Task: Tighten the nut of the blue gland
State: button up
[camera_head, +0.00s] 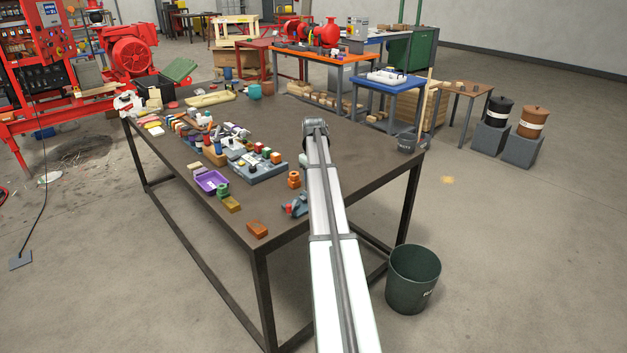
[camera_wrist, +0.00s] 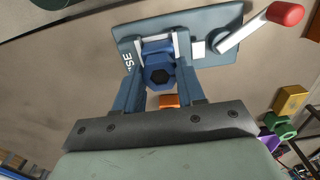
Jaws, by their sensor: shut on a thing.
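In the wrist view, my gripper (camera_wrist: 160,72) has its two grey-blue fingers on either side of a blue hexagonal nut (camera_wrist: 160,77), shut on it. The blue gland's body behind the nut is mostly hidden. It is at a dark blue-grey plate (camera_wrist: 212,22) with partly covered white lettering and a lever with a red knob (camera_wrist: 285,13). In the head view, a small blue-grey fixture with a red part (camera_head: 296,206) stands near the table's right front, beside my arm. My gripper is hidden behind my arm there.
An orange-brown block (camera_head: 257,229) lies at the table's front corner. A yellow block (camera_head: 231,203), a purple tray (camera_head: 211,181) and a blue-grey board (camera_head: 262,172) with coloured blocks are to the left. The table (camera_head: 370,160) is bare right of my arm. A dark bin (camera_head: 413,280) stands on the floor.

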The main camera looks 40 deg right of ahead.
jog(key=shift+c, duration=0.5)
jog(key=shift+m, duration=0.3)
jog(key=m, duration=0.3)
jog(key=shift+m, duration=0.4)
jog(key=m, duration=1)
jog(key=shift+m, duration=0.4)
jog(key=m, duration=0.4)
jog(key=shift+m, duration=0.4)
